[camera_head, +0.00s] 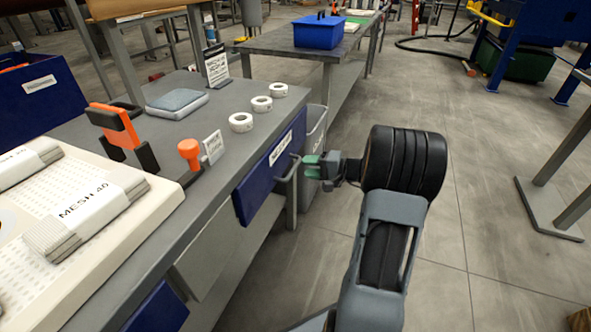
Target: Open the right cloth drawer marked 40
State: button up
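A blue drawer front (262,178) with a white label (280,149) hangs under the right part of the grey workbench; the label's print is too small to read surely. A grey bar handle (288,172) stands out from this front. My gripper (311,167), with green fingertips, is at the handle from the right side. The fingertips are at or very near the bar; I cannot tell whether they are closed on it. The inside of the drawer is not visible.
A second blue drawer front (160,308) shows at lower left. The workbench (225,130) carries white rolls, an orange-handled tool (117,125) and a folded cloth marked MESH 40 (88,203). A grey bin (314,130) stands behind the handle. Open floor lies to the right.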

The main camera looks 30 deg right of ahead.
aim_at(295, 166)
jog(key=shift+b+x, duration=0.45)
jog(key=shift+x, duration=2.1)
jog(key=shift+c, duration=0.4)
grip_shut()
